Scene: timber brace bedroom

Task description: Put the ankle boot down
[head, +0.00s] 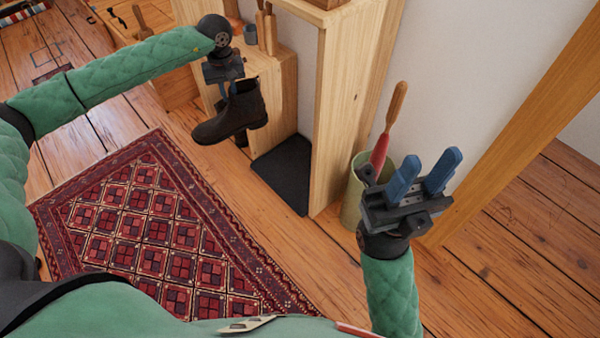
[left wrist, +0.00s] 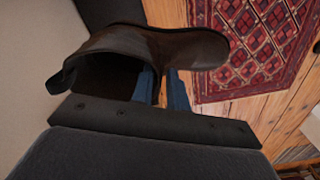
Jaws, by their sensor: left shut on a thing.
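A dark brown ankle boot (head: 240,108) hangs from my left gripper (head: 228,90) in the head view, toe pointing left. The gripper is shut on the boot's upper edge. The boot is above the floor, in front of the wooden cabinet. In the left wrist view the boot (left wrist: 150,45) fills the upper middle, its opening facing the camera, with the blue fingers (left wrist: 165,88) at its side. My right gripper (head: 424,172) is open and empty, its two blue fingers pointing up, near the green bin.
A black mat (head: 285,172) lies on the floor beside a wooden upright panel (head: 343,100). A patterned red rug (head: 150,225) covers the floor at left. A green bin (head: 352,200) holds a red item with a wooden handle (head: 387,125). Bare floorboards lie between rug and mat.

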